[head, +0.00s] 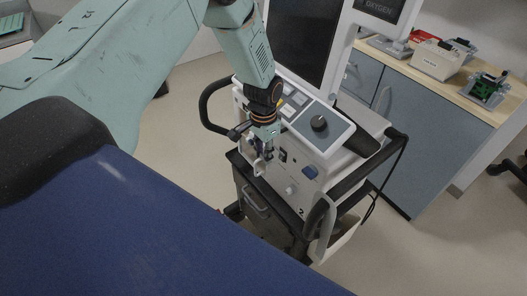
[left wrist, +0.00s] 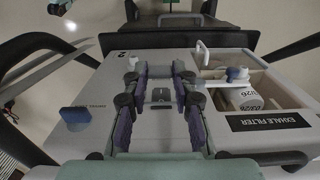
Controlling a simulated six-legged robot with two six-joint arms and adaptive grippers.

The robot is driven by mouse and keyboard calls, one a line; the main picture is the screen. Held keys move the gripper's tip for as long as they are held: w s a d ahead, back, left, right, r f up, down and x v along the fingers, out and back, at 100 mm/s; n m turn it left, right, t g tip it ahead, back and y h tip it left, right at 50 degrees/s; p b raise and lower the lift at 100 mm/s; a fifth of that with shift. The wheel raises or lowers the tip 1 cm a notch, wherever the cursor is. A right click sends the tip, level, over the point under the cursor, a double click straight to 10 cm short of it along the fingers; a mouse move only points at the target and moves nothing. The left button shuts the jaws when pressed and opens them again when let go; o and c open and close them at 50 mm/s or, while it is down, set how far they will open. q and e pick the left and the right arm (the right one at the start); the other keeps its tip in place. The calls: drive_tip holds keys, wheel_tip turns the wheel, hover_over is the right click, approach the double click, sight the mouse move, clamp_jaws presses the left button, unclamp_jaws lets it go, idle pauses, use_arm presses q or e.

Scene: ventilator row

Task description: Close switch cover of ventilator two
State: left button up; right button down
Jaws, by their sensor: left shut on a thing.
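Ventilator two (head: 318,172), a white machine on a cart with a "2" on its front, stands mid-picture in the head view. My left gripper (head: 264,158) is at its front panel, pointing down. In the left wrist view my left gripper (left wrist: 158,72) has its two purple-padded fingers over the panel, shut on a small grey piece between the tips, which looks like the switch cover. A small grey part, perhaps the switch (left wrist: 161,96), shows between the fingers. The fingers partly hide the cover, and I cannot tell its exact angle.
Beside the fingers, an open compartment marked "EXHALE FILTER" (left wrist: 268,123) holds a white cylinder. A blue knob (left wrist: 75,115) is on the other side. Black handles (head: 212,108) stick out from the cart. A counter (head: 450,85) with boxes stands behind at right.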

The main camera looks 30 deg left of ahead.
use_arm(q)
drive_tip(key=shift+w, duration=0.1)
clamp_jaws()
drive_tip(key=shift+a+f+t+h+b, duration=0.1)
drive_tip(key=shift+f+t+h+b, duration=0.3)
drive_tip(key=shift+t+b, duration=0.6)
wheel_tip(320, 180, down, 8)
drive_tip(key=w+d+t+h+b, duration=0.1)
drive_tip(key=t+h+b, duration=0.4)
drive_tip(key=t+b, duration=0.9)
drive_tip(key=shift+w+t+b, duration=0.4)
drive_tip(key=shift+w+b, duration=0.05)
drive_tip(key=shift+b, duration=7.8)
drive_tip(key=shift+f, duration=0.1)
drive_tip(key=o, duration=1)
unclamp_jaws()
